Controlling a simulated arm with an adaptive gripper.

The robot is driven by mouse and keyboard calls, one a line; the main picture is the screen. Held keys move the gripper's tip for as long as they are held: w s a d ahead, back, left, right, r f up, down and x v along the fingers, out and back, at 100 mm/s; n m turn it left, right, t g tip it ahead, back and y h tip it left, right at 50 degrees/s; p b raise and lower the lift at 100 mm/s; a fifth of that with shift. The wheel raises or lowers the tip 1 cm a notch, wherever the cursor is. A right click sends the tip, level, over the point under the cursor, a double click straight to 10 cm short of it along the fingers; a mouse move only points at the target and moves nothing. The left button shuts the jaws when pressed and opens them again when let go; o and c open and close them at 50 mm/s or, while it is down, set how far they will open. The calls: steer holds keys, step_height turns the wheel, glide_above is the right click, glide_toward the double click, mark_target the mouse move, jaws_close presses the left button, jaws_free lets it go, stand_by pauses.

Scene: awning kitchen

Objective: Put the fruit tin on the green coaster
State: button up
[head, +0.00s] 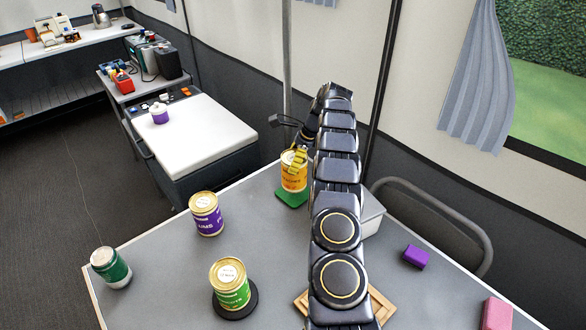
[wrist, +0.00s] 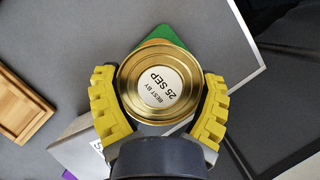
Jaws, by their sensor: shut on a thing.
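A tin with an orange-yellow label and gold lid (head: 293,172) is at the far edge of the table, over the green coaster (head: 291,199). My gripper (head: 297,160) is shut on this tin; in the wrist view its yellow fingers (wrist: 159,84) press on both sides of the lid (wrist: 150,100), which reads "BEST BY 25 SEP". The tin looks upright. A green corner of the coaster (wrist: 162,33) shows beyond it. Whether the tin touches the coaster or is just above it, I cannot tell.
A purple-labelled tin (head: 206,215) stands to the left. A green-labelled tin (head: 230,286) stands on a black coaster (head: 236,312). A green-and-white can (head: 110,267) is at the left edge. A wooden board (head: 381,306), a purple block (head: 416,257) and a pink block (head: 497,313) lie right.

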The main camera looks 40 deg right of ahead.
steer(key=shift+w+d+f, duration=0.3)
steer(key=shift+w+f, duration=0.1)
steer(key=shift+f, duration=0.1)
step_height(320, 180, down, 3)
steer(key=shift+a, duration=0.1)
steer(key=o, duration=1)
steer(key=shift+f, duration=0.1)
